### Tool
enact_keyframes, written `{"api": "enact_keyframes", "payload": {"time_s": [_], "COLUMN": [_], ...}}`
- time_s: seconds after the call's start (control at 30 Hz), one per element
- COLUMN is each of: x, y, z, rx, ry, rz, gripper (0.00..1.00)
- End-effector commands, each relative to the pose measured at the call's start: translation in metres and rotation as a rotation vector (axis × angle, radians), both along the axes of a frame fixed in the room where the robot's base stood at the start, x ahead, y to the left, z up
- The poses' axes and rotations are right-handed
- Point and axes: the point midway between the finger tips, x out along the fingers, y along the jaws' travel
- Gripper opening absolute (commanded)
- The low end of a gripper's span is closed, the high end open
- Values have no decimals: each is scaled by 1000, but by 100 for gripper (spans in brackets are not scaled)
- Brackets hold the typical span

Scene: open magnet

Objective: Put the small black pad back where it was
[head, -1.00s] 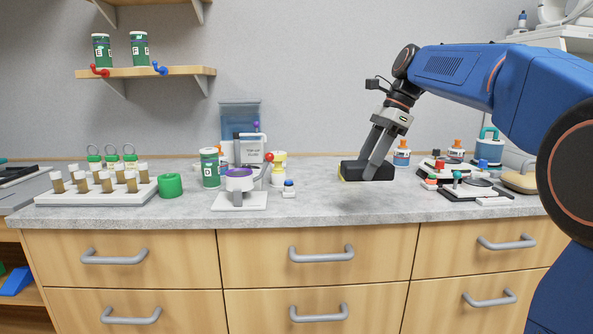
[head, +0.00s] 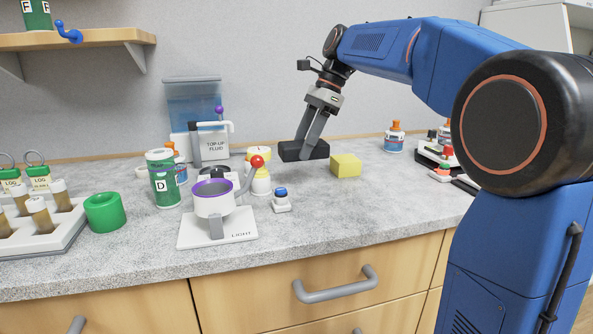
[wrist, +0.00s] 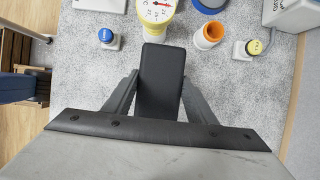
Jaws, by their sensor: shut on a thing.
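The small black pad (head: 291,151) is held in my gripper (head: 309,138), low over the grey bench near the back, left of a yellow block (head: 346,165). In the wrist view the pad (wrist: 161,66) lies lengthwise between the two fingers of my gripper (wrist: 160,88), which are shut on its sides. Its far end points at a yellow-and-white dial gauge (wrist: 156,9). From the head view I cannot tell if the pad touches the bench.
An orange-capped bottle (head: 394,138) is at right.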

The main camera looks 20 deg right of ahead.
Motion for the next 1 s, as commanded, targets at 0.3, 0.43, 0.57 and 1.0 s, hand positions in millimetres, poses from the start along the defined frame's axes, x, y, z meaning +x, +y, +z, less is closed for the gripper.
{"api": "enact_keyframes", "payload": {"time_s": [0.3,0.43,0.57,1.0], "x": [0,0,0,0], "y": [0,0,0,0], "z": [-33,-44,-62,-75], "rx": [0,0,0,0], "ry": [0,1,1,0], "rz": [0,-1,0,0], "gripper": [29,29,29,29]}}
